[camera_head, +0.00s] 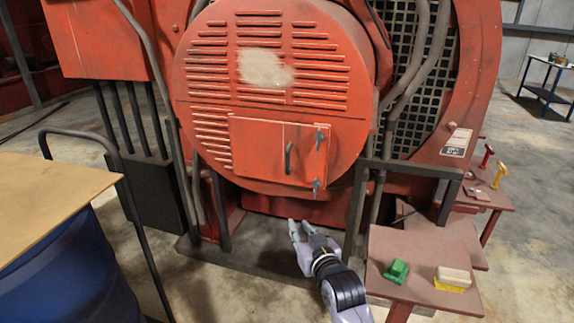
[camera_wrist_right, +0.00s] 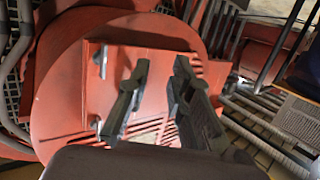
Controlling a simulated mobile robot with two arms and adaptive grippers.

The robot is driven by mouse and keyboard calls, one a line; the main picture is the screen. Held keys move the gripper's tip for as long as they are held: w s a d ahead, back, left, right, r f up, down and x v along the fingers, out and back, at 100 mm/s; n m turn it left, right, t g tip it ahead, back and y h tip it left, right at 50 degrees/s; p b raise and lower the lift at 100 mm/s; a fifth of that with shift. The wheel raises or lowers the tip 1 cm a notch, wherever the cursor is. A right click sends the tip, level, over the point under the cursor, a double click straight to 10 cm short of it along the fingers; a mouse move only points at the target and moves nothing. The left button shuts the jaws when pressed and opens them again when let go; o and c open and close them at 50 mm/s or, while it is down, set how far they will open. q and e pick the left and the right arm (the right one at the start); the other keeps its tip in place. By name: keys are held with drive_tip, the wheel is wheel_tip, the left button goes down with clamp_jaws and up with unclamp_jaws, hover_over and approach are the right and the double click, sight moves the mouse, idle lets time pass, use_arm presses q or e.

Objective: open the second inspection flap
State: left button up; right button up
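A rectangular red flap (camera_head: 262,150) sits on the lower part of a round red engine cover (camera_head: 215,85) and looks shut. It has a dark vertical handle (camera_head: 289,158) and two grey latches on its right side, an upper one (camera_head: 319,140) and a lower one (camera_head: 317,186). My right gripper (camera_head: 300,227) is below the flap, apart from it, with its fingers spread and empty. In the right wrist view its fingers (camera_wrist_right: 163,72) stand in front of the flap (camera_wrist_right: 125,55); the latches (camera_wrist_right: 101,60) show left of them. The handle is not clearly visible there. My left gripper is out of view.
A small red table (camera_head: 412,248) at the lower right holds a green block (camera_head: 396,272) and a yellow-and-cream block (camera_head: 453,278). A dark frame (camera_head: 362,195) stands right of the flap. A blue drum (camera_head: 75,275) under a tan board (camera_head: 45,200) is at left.

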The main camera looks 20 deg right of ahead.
sight(288, 163)
wheel_tip(288, 163, up, 11)
drive_tip(key=s+d+t, duration=0.1)
drive_tip(key=t, duration=0.1)
drive_tip(key=w+p, duration=0.1)
drive_tip(key=w, duration=0.4)
drive_tip(key=w+p, duration=0.1)
drive_tip(key=w, duration=0.5)
drive_tip(key=w+p, duration=0.1)
drive_tip(key=w, duration=0.5)
drive_tip(key=shift+d+f, duration=0.2)
drive_tip(key=shift+f, duration=0.1)
drive_tip(key=shift+c, duration=0.4)
clamp_jaws()
